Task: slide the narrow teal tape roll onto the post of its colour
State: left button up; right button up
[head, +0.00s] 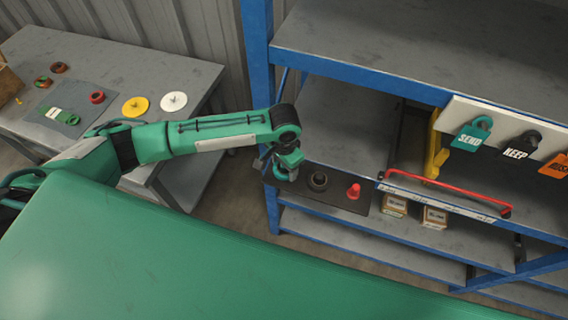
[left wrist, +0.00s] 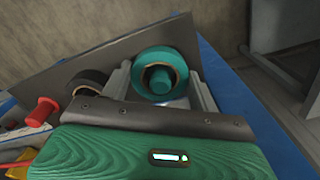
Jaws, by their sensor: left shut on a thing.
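My left gripper (head: 281,168) is at the left end of a dark board (head: 337,201) on the blue rack's shelf. In the left wrist view its two fingers (left wrist: 161,88) are shut on the sides of the teal tape roll (left wrist: 161,54). The roll's round face is towards the camera. The rounded end of a teal post (left wrist: 158,80) shows inside the roll's hole. How far the roll is down around the post cannot be told. In the head view the gripper mostly hides both. My right gripper is not in view.
A black ring (head: 318,180) and a red post (head: 353,191) stand on the same board, right of the gripper. A red bar (head: 445,190) and small boxes (head: 434,218) lie further right. A grey table (head: 190,77) with discs and rolls stands at left.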

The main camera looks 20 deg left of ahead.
pick_arm(q)
jog(key=shift+f+p, duration=0.3)
dwell(0.5)
jog(key=o, duration=1.3)
notch_tip(320, 180, up, 6)
jog(key=p, duration=0.6)
jog(key=shift+r, duration=1.5)
